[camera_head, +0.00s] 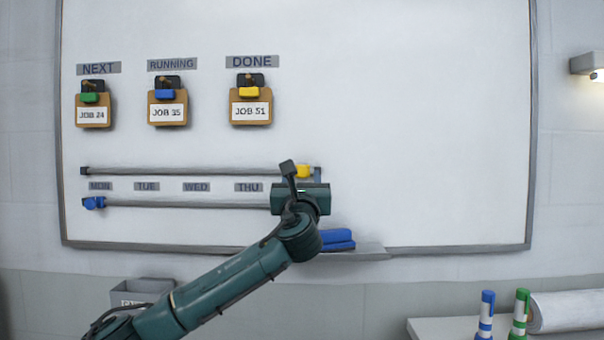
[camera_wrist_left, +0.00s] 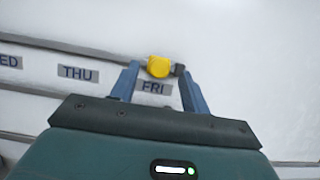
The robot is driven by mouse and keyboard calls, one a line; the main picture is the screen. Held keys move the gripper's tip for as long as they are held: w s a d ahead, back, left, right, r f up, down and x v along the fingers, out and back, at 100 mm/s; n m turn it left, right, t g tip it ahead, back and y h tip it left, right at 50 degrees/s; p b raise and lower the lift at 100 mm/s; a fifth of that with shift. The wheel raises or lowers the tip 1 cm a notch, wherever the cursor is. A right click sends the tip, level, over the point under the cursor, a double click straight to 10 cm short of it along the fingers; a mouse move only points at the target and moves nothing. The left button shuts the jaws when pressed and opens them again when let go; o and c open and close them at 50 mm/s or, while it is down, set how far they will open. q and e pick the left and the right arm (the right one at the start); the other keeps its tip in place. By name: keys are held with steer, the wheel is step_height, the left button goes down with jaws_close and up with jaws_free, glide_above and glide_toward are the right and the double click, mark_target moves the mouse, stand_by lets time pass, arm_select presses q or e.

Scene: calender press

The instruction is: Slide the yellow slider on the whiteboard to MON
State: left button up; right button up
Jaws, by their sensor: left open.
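The yellow slider (camera_head: 303,171) sits at the right end of the upper rail (camera_head: 190,171) on the whiteboard (camera_head: 420,110), above the FRI label. The MON label (camera_head: 100,186) is below that rail's left end. My left gripper (camera_head: 301,172) is in front of the rail's right end and partly hides it. In the left wrist view the open fingers (camera_wrist_left: 160,85) reach toward the board, with the yellow slider (camera_wrist_left: 159,67) between and just beyond their tips. The FRI label (camera_wrist_left: 154,87) shows between the fingers. Contact with the slider cannot be told. My right gripper is not in view.
A lower rail (camera_head: 190,204) carries a blue slider (camera_head: 95,203) at its left end. Job cards hang above, including JOB 51 (camera_head: 250,113). A blue eraser (camera_head: 338,238) lies on the board's ledge (camera_head: 360,252). The upper rail left of the yellow slider looks clear.

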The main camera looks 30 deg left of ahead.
arm_select(q)
steer(key=shift+x, duration=0.95)
jaws_close()
